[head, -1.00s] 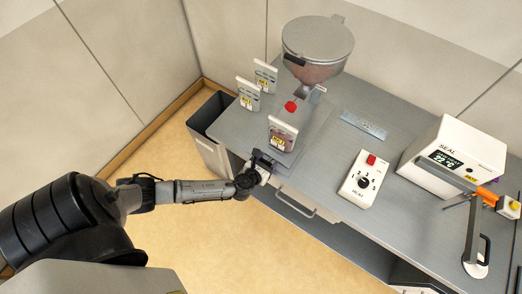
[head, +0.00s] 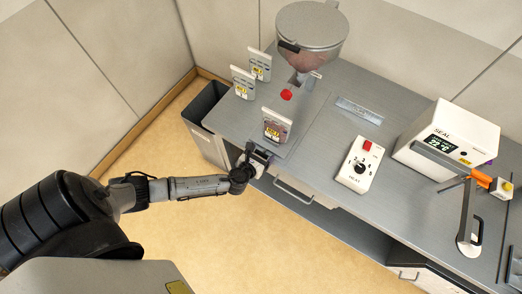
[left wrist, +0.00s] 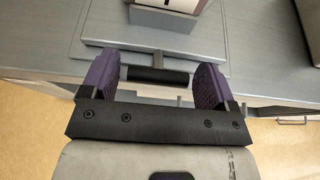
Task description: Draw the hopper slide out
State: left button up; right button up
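The hopper (head: 312,30) is a grey lidded funnel at the back of the bench, with a red knob (head: 286,95) at its outlet. A grey plate (head: 288,140) below it reaches the bench's front edge and bears a labelled pouch (head: 276,126). In the left wrist view, a black bar handle (left wrist: 158,75) on a short stem sticks out from the front of the plate (left wrist: 140,38). My left gripper (left wrist: 155,86) is open, its purple fingers at either end of the handle, with small gaps. It also shows at the bench edge in the head view (head: 258,160). My right gripper is not in view.
Two more pouches (head: 243,83) (head: 260,65) stand at the back left, near a dark bin (head: 205,120). A drawer handle (head: 294,190) juts out below the bench edge. A heat control box (head: 359,166) and a sealer (head: 448,138) stand to the right.

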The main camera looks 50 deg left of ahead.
pick_arm(q)
jog(key=shift+o, duration=0.2)
jog(key=shift+w, duration=0.1)
jog(key=v, duration=1.3)
jog(key=shift+s+r, duration=0.2)
jog(key=shift+s, duration=0.15)
